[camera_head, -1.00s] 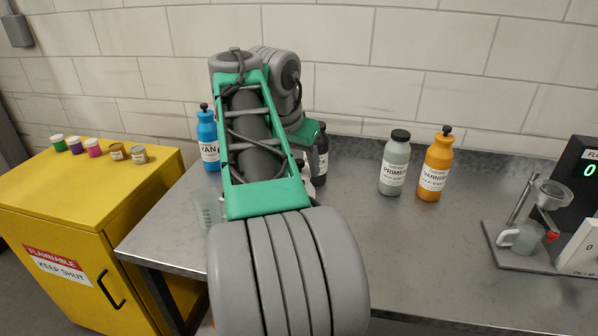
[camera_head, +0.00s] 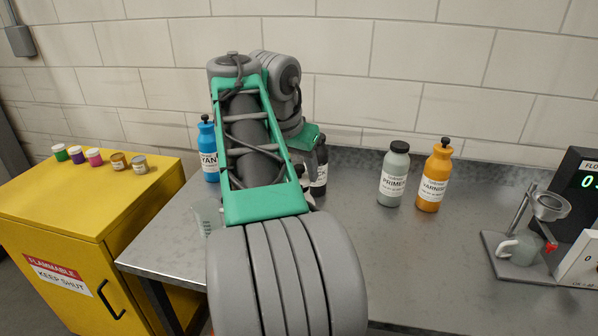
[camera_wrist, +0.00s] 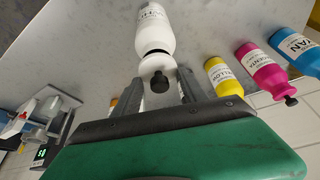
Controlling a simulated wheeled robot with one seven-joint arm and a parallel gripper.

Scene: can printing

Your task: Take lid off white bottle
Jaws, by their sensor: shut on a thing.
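The white bottle (camera_wrist: 154,31) is at the top middle of the wrist view, with a printed label. Its white lid (camera_wrist: 155,66) with a black knob lies just below the neck in that view. A dark band shows between lid and bottle; I cannot tell for sure whether they are fully apart. My gripper (camera_wrist: 160,80) is shut on the lid, with one dark finger on each side. In the head view my arm hides the white bottle and the fingers.
Yellow (camera_wrist: 222,79), magenta (camera_wrist: 261,67) and cyan (camera_wrist: 295,48) bottles stand beside it. The primer bottle (camera_head: 394,177) and orange varnish bottle (camera_head: 434,179) stand right of my arm. A flow-cup stand (camera_head: 520,243) is at far right. The bench (camera_head: 430,265) is clear in front.

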